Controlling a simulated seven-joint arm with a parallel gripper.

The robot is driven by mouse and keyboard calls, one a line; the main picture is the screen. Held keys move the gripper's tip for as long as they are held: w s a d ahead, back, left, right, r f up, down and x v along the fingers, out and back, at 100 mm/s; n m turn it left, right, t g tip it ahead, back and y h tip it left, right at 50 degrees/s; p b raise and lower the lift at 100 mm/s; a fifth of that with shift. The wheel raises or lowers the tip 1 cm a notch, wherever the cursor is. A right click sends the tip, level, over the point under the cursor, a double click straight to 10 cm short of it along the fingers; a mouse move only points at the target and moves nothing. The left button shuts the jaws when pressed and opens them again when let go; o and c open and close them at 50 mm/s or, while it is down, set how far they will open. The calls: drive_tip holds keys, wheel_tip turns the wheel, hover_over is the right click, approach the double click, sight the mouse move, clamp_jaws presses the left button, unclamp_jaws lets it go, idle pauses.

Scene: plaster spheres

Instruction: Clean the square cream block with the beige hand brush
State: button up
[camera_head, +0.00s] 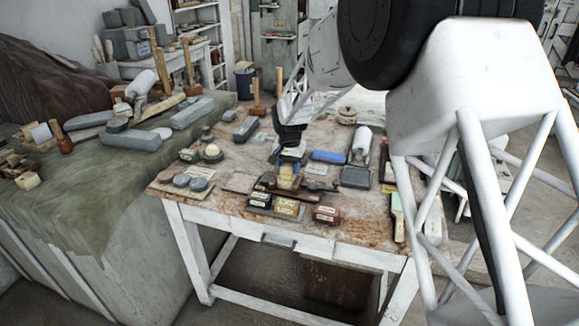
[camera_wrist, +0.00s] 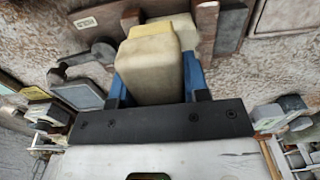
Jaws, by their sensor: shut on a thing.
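My gripper (camera_head: 290,152) is low over the middle of the table. In the wrist view its blue fingers (camera_wrist: 158,85) are shut on a smooth, rounded beige piece, which looks like the beige hand brush (camera_wrist: 152,68). A yellower band at its far end could be bristles. Just past it a pale cream face (camera_wrist: 176,19) shows, perhaps the square cream block, between dark wooden pieces. Whether the two touch cannot be told. In the head view a yellowish patch (camera_head: 286,182) shows under the gripper, where brush and block cannot be told apart.
Labelled small boxes (camera_head: 287,208) stand at the table's front edge, close to the gripper. A blue block (camera_head: 329,156) and a dark block (camera_head: 356,176) lie to the right. Round discs (camera_head: 190,182) sit on a tray at the left. A green-and-pale brush (camera_head: 397,217) lies at the right edge.

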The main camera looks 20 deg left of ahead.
drive_tip(key=shift+f, duration=0.15)
drive_tip(key=shift+f, duration=0.45)
drive_tip(key=shift+f, duration=0.65)
idle(0.7)
drive_tip(key=shift+w, duration=0.15)
drive_tip(key=shift+w, duration=0.4)
drive_tip(key=shift+w, duration=0.1)
drive_tip(key=shift+w, duration=0.45)
idle(0.4)
